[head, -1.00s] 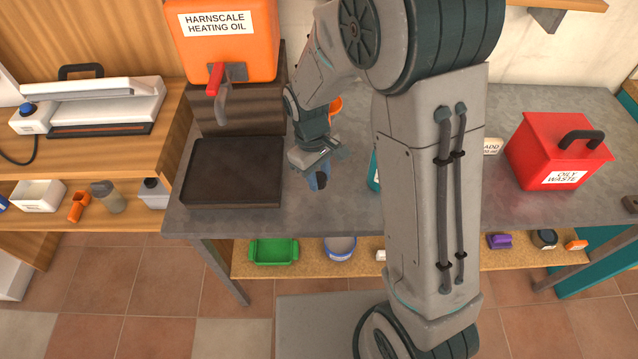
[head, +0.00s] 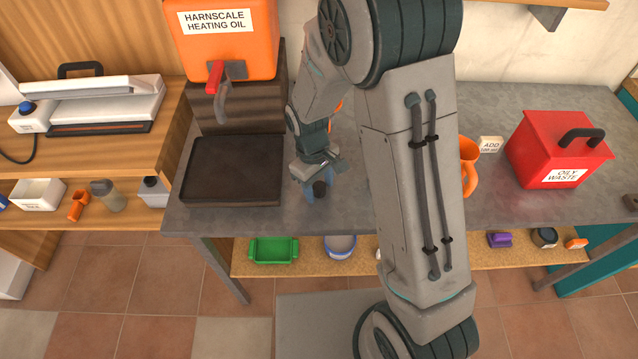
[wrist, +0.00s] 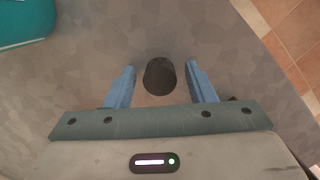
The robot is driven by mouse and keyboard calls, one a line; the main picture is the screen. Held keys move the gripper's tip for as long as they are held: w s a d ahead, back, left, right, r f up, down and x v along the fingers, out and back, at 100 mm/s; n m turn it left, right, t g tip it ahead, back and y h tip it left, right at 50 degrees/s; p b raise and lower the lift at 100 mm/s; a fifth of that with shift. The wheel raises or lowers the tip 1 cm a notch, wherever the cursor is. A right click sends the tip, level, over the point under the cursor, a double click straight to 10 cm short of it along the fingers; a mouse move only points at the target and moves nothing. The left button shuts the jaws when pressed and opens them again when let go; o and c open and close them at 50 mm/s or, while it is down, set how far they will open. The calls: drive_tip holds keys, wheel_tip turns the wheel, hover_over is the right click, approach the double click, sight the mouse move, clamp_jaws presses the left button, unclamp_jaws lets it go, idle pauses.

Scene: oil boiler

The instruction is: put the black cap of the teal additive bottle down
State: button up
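The black cap (head: 320,189) is at the grey worktop, right of the dark tray; it appears to rest on the surface. In the wrist view the cap (wrist: 160,76) lies between the two blue fingers of my gripper (wrist: 160,84), with a visible gap on each side. My gripper (head: 318,190) is open around it and low over the worktop. The teal additive bottle (wrist: 22,22) shows only in part at the top left of the wrist view. In the head view my arm hides it.
A dark drip tray (head: 232,170) lies left of my gripper, below the orange heating oil tank (head: 222,40). An orange jug (head: 468,165), a small ADD sign (head: 490,145) and the red oily waste bin (head: 560,150) stand to the right. The worktop's front edge is near.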

drive_tip(key=shift+r, duration=0.1)
wheel_tip(320, 180, up, 12)
drive_tip(key=w+a, duration=0.1)
drive_tip(key=s+d+r+m+t, duration=0.2)
drive_tip(key=s+d+r+m, duration=0.2)
drive_tip(key=s+d, duration=0.2)
drive_tip(key=s+d+r+m+t+y, duration=0.1)
drive_tip(key=s+d+r+m+t, duration=0.1)
drive_tip(key=s+d+r+m, duration=0.2)
drive_tip(key=s+d, duration=0.3)
drive_tip(key=shift+s+r+m, duration=0.25)
drive_tip(key=shift+r+m, duration=0.1)
drive_tip(key=shift+m, duration=0.05)
